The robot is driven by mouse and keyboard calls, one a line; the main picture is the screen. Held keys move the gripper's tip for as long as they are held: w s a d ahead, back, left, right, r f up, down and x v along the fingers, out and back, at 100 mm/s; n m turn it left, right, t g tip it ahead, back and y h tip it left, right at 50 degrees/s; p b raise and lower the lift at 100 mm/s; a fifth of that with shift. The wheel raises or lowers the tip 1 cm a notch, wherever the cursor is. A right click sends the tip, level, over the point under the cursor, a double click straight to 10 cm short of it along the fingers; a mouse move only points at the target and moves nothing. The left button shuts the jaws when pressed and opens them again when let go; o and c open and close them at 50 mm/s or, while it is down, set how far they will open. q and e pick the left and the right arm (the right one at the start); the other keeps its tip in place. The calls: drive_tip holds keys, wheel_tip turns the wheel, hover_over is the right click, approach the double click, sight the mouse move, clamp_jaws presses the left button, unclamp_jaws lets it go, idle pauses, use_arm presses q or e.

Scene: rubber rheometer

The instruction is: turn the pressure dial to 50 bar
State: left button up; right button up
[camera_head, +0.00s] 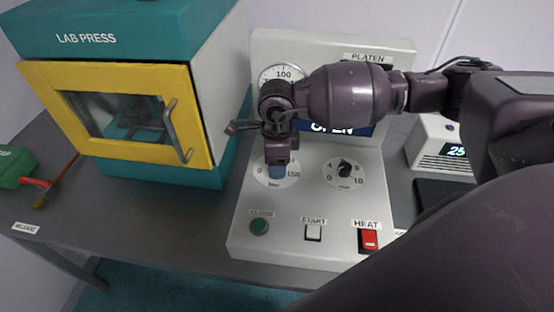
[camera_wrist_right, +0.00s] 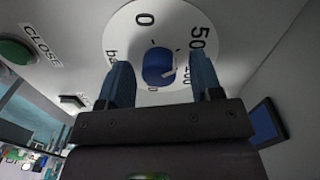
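The pressure dial is a round white plate (camera_head: 291,181) marked 0, 150 and bar, low on the left of the control panel. Its blue knob (camera_head: 277,172) is partly covered by my right gripper (camera_head: 278,160), which points down at it. In the right wrist view, the dial face (camera_wrist_right: 125,35) shows 0, 50, 100 and bar. The blue knob (camera_wrist_right: 158,65) sits between the two spread fingers of my right gripper (camera_wrist_right: 160,62), with gaps on both sides. A pale mark shows on the knob, but its exact setting is unclear. My left gripper is out of view.
A second dial (camera_head: 344,172) marked min is to the right. A green CLOSE button (camera_head: 259,226), white START button (camera_head: 313,232) and red HEAT switch (camera_head: 369,240) lie below. The lab press (camera_head: 120,110), with its yellow door, stands left of the panel.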

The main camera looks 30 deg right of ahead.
wheel_tip(320, 180, up, 11)
drive_tip(key=shift+w, duration=0.2)
idle(0.6)
drive_tip(key=shift+d+f, duration=0.1)
drive_tip(key=shift+f, duration=0.05)
idle(0.3)
